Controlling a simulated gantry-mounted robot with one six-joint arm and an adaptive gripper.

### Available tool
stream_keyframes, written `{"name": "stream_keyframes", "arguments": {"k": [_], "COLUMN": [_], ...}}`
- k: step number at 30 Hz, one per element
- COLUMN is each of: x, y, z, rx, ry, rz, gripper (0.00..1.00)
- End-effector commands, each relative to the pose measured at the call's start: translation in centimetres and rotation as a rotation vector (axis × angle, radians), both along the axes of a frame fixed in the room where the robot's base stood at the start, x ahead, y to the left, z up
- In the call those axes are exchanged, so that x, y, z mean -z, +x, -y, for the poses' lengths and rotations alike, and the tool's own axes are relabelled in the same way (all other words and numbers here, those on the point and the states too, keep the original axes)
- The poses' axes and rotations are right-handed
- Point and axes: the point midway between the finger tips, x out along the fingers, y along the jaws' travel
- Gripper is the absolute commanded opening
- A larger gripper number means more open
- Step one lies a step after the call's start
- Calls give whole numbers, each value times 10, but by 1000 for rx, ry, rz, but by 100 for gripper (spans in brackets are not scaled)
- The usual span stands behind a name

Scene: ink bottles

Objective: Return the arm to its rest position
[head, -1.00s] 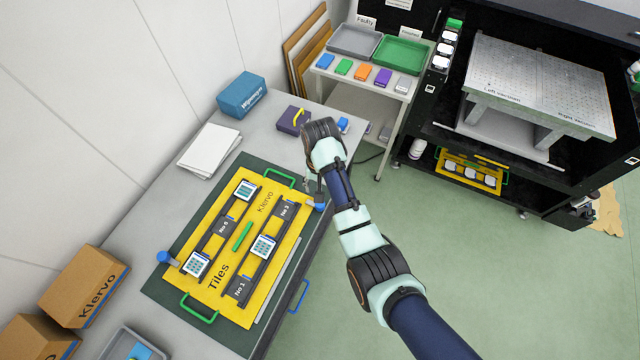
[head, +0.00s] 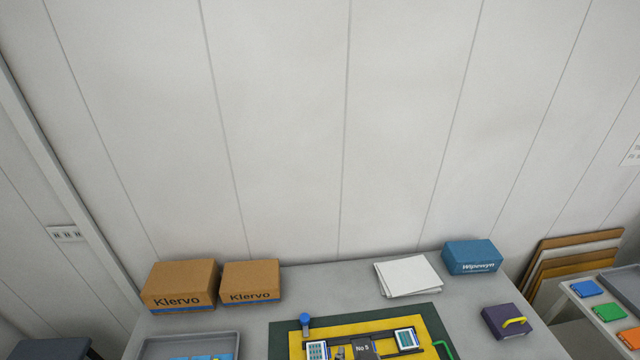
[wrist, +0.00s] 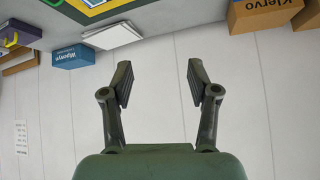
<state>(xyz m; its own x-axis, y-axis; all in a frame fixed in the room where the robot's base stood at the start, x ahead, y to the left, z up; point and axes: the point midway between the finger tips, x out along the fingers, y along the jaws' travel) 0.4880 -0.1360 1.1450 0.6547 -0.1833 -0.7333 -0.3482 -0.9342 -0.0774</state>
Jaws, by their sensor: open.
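My gripper (wrist: 161,85) shows in the wrist view with its two dark fingers spread apart and nothing between them. Behind the fingers is bare white wall, and the bench appears upside down along the top of that view. My arm and gripper are out of the head view. In the head view the yellow tile board (head: 337,330) lies on a dark green mat (head: 283,333) at the bottom edge, partly cut off.
Two Klervo cartons (head: 180,284) stand at the bench's back left, behind a grey tray (head: 160,346). White paper (head: 408,275), a blue box (head: 472,257) and a purple block with yellow handle (head: 497,323) are on the right. Brown panels (head: 560,270) lean beyond.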

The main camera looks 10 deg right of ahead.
Motion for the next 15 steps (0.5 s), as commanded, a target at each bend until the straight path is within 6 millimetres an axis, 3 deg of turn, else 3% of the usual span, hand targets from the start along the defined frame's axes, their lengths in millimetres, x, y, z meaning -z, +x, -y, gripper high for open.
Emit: {"name": "stream_keyframes", "arguments": {"k": [1,3,8,9,15], "x": [-18,-45,-105,-138,-217], "y": [-4,-14,-53,-50,-49], "z": [-33,-71,-144,-140,-136], "rx": [-75,-168,-354,-343,-335], "ry": [-31,-71,-139,-141,-140], "rz": [65,157,360,354,348], "gripper": [60,60,60,60,60]}}
